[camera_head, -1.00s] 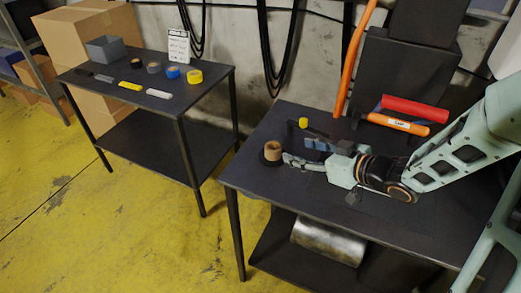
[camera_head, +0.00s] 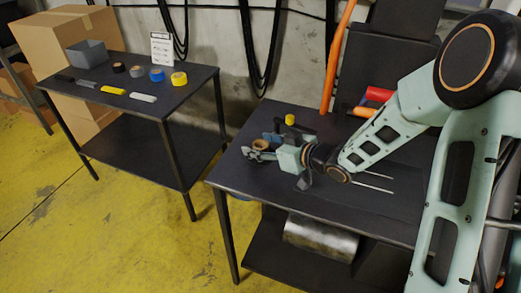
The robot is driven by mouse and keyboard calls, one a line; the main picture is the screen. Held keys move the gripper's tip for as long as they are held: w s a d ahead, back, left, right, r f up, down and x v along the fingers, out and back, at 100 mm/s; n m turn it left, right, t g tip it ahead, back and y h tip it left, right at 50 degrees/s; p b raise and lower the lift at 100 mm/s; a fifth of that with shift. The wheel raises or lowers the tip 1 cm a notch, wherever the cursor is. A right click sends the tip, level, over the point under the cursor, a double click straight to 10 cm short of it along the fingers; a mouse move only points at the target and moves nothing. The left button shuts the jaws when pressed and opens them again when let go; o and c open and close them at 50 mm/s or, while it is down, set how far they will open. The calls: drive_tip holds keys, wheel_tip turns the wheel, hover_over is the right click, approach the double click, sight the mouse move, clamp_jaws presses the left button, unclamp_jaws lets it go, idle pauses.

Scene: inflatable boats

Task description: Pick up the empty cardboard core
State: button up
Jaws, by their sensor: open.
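The cardboard core (camera_head: 260,144) is a small brown ring near the left edge of the near dark table (camera_head: 235,172). My gripper (camera_head: 261,147) is low over this table, reaching in from the right and pointing left. Its fingers are open, one on each side of the core, so the core is between them. I cannot tell whether either finger touches it. The lower part of the core is hidden by the near finger.
A yellow roll (camera_head: 290,119) stands behind my gripper. Red and orange cylinders lie at the back right. The other table (camera_head: 165,100) holds a grey bin (camera_head: 88,53), several tape rolls, flat bars and a white sign (camera_head: 161,48). Yellow floor lies between the tables.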

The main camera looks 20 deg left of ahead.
drive_tip(key=c, duration=0.9)
